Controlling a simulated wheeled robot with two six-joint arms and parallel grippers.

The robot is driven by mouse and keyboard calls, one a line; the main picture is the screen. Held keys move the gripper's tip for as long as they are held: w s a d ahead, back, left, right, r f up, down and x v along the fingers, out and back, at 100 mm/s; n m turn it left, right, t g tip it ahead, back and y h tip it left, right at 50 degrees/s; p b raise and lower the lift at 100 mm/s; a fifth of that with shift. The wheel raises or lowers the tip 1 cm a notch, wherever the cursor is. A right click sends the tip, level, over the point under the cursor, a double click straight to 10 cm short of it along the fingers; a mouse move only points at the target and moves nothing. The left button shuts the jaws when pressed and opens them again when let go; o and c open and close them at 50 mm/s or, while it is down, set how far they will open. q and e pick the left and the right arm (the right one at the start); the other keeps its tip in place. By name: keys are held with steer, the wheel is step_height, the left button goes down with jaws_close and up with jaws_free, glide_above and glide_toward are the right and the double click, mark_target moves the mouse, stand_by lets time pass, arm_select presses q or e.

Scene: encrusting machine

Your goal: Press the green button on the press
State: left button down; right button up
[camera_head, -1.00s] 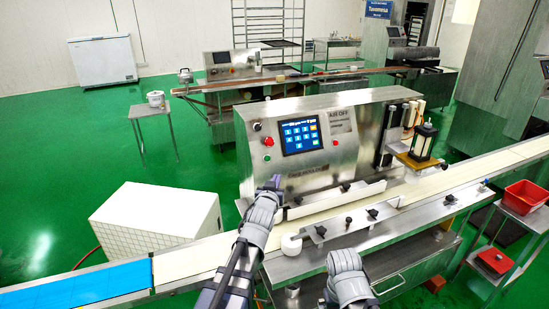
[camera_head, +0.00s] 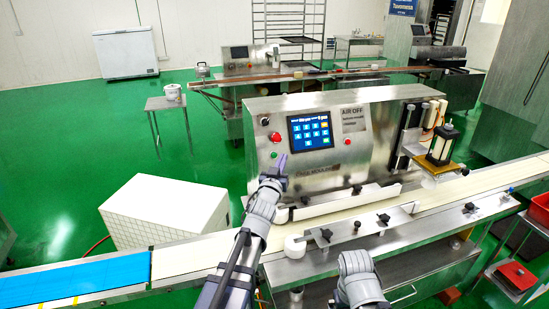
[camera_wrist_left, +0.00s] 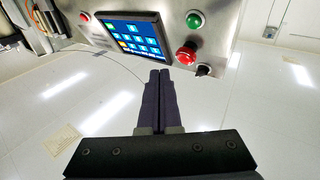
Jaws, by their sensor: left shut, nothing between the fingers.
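The steel press (camera_head: 350,150) stands in the middle of the head view with a lit blue touchscreen (camera_head: 310,131). The green button (camera_head: 274,155) is on the panel left of the screen, just below a red button (camera_head: 276,137). My left gripper (camera_head: 282,160) is shut and empty, its purple fingertips appearing close beside the green button; contact cannot be told. In the left wrist view, the panel looks upside down. There the green button (camera_wrist_left: 195,19) lies beyond and right of the closed fingertips (camera_wrist_left: 160,73), with the red mushroom button (camera_wrist_left: 186,55) nearer them.
A conveyor belt (camera_head: 200,252) runs along the press front, with a steel guide rail (camera_head: 350,232) above it. A white box (camera_head: 165,212) stands behind the belt at left. A red bin (camera_head: 541,207) is at far right. My right arm shows at bottom centre, without visible fingers.

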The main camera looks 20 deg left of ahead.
arm_select(q)
steer(key=shift+w+a+f+b, duration=0.45)
steer(key=shift+w+a+f, duration=0.15)
steer(key=shift+w, duration=0.3)
steer(key=shift+w+a+f+b, duration=0.45)
steer(key=shift+w+a, duration=0.1)
steer(key=shift+w, duration=0.3)
steer(key=shift+w+a+f+b, duration=0.45)
steer(key=shift+w+a+f, duration=0.15)
steer(key=shift+w, duration=0.3)
steer(key=shift+w, duration=0.1)
steer(key=shift+w+a+f, duration=0.15)
steer(key=shift+w+a, duration=0.05)
steer(key=shift+w+a+f+b, duration=0.15)
steer(key=shift+w+a+b, duration=0.15)
steer(key=shift+b, duration=0.1)
stand_by(0.8)
steer(key=shift+s+d, duration=0.1)
steer(key=shift+d, duration=0.05)
steer(key=shift+s+d+r+p, duration=0.3)
steer(key=shift+s+r+p, duration=0.05)
steer(key=shift+s, duration=0.15)
stand_by(0.4)
steer(key=s+d+r+p, duration=0.1)
steer(key=s, duration=0.1)
steer(key=s+d+r+p, duration=0.1)
steer(key=shift+s+d+r, duration=0.1)
steer(key=shift+s+d, duration=0.2)
steer(key=shift+s, duration=0.05)
